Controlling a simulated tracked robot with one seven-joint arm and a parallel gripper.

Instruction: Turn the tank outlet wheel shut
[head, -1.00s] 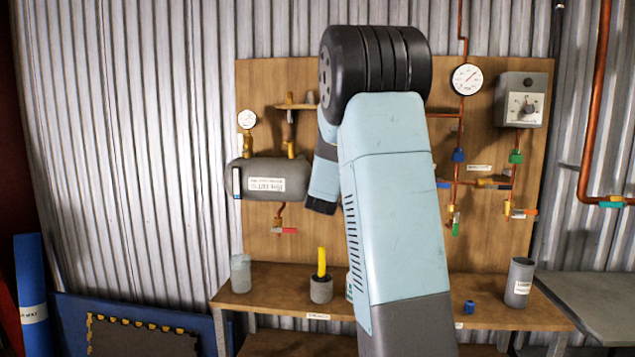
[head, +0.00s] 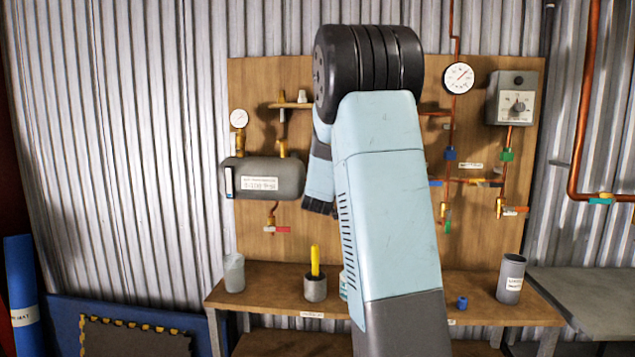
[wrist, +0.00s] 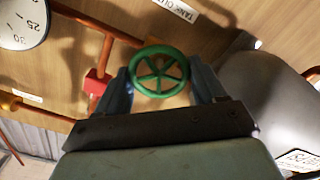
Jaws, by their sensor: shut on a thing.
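The tank outlet wheel (wrist: 160,88) is a green spoked handwheel in the middle of the wrist view, below a label (wrist: 175,10) reading "TANK OUT", partly cut off. My gripper (wrist: 162,74) is shut on the wheel, with one finger at each side of its rim. In the head view my own arm hides the wheel and the fingertips. The grey tank (head: 285,178) hangs on the wooden board to the left of my arm; a grey rounded body (wrist: 265,90) fills the right of the wrist view.
A red fitting (wrist: 97,84) on a copper pipe sits close to the left finger. A pressure gauge (wrist: 22,22) is at the upper left. Below the board, a wooden bench (head: 270,288) carries several cups, one grey cup (head: 314,288) holding a yellow rod.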

